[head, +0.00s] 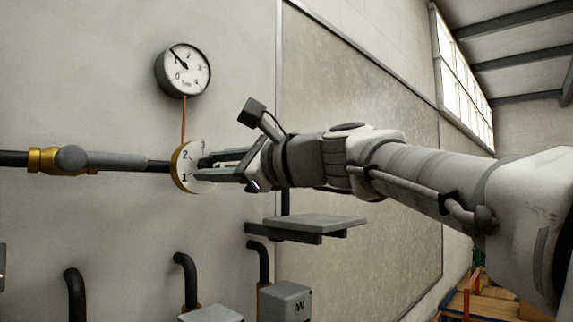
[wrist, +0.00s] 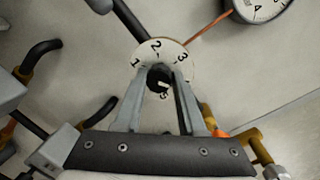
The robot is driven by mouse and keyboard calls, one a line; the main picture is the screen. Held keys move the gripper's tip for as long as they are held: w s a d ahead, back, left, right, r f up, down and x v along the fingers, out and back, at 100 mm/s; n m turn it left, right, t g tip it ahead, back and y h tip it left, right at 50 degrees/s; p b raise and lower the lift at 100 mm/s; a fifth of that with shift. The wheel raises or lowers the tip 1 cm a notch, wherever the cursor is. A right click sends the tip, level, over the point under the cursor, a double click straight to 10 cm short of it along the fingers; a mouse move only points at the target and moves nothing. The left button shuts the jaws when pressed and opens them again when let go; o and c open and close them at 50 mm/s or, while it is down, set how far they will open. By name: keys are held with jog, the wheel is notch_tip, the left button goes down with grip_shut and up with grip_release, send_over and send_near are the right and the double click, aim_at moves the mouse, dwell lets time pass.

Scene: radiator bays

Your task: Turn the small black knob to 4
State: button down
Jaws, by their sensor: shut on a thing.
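The small black knob (wrist: 158,76) sits at the centre of a white round dial plate (wrist: 178,52) in the wrist view. The plate shows the numbers 1, 2 and 3; the 4 is not clearly readable. A small white mark shows on the knob's face. The plate also shows edge-on, with a brass rim, on the wall in the head view (head: 184,172). My gripper (wrist: 160,82) has its two fingers on either side of the knob and is shut on it. In the head view my gripper (head: 205,166) reaches the dial from the right and hides the knob.
A round gauge (head: 183,69) hangs above the dial, joined by an orange line (head: 184,120); its needle points near 1. A dark pipe with a brass fitting (head: 44,160) runs left. A grey shelf (head: 315,222) is below my arm. Grey boxes (head: 285,300) with black pipes stand lower.

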dwell(0.3)
jog(key=c, duration=0.5)
grip_release()
jog(key=b+v, duration=0.3)
jog(key=v, duration=1.4)
jog(key=shift+d+b, duration=0.2)
jog(key=shift+b, duration=0.2)
jog(key=shift+s+f, duration=0.1)
